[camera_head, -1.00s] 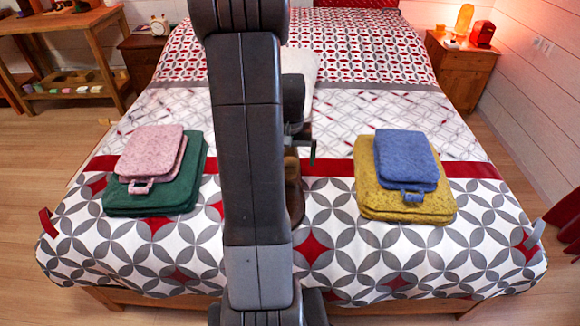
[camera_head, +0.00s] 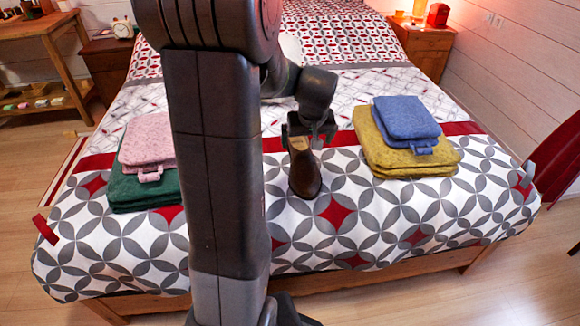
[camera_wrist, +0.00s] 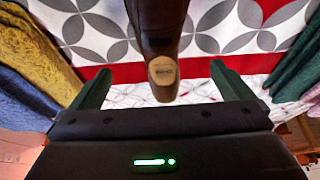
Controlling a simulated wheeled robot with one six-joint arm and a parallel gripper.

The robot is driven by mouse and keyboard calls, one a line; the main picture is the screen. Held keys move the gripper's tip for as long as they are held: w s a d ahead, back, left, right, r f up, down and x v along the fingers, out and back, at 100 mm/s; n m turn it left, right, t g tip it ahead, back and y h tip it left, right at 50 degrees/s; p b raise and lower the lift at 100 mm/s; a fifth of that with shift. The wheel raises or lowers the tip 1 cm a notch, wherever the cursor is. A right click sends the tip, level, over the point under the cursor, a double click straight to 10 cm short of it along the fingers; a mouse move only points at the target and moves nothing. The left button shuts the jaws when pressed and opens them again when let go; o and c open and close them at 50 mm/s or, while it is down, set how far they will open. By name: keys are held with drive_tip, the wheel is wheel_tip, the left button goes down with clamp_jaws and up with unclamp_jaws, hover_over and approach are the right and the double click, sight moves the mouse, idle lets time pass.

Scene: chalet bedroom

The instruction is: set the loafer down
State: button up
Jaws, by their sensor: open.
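The brown loafer (camera_head: 306,180) rests on the patterned bed cover, between the two towel stacks, with its toe toward the front edge of the bed. My gripper (camera_head: 308,133) is at its heel end. In the wrist view the loafer (camera_wrist: 160,32) has its tan heel patch toward the camera. There my gripper (camera_wrist: 161,84) is open, with one dark green finger well to each side of the heel and a clear gap on both sides. My arm covers part of the bed left of the loafer in the head view.
A pink towel (camera_head: 148,138) lies on a green towel stack (camera_head: 142,190) to the left. A blue towel (camera_head: 405,118) lies on a yellow stack (camera_head: 385,150) to the right. The bed cover (camera_head: 345,235) is clear in front of the loafer.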

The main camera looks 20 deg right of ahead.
sight(302, 158)
drive_tip(key=b+x, duration=0.3)
drive_tip(key=x, duration=1)
drive_tip(key=shift+w, duration=0.1)
drive_tip(key=shift+r, duration=0.15)
drive_tip(key=c, duration=1.3)
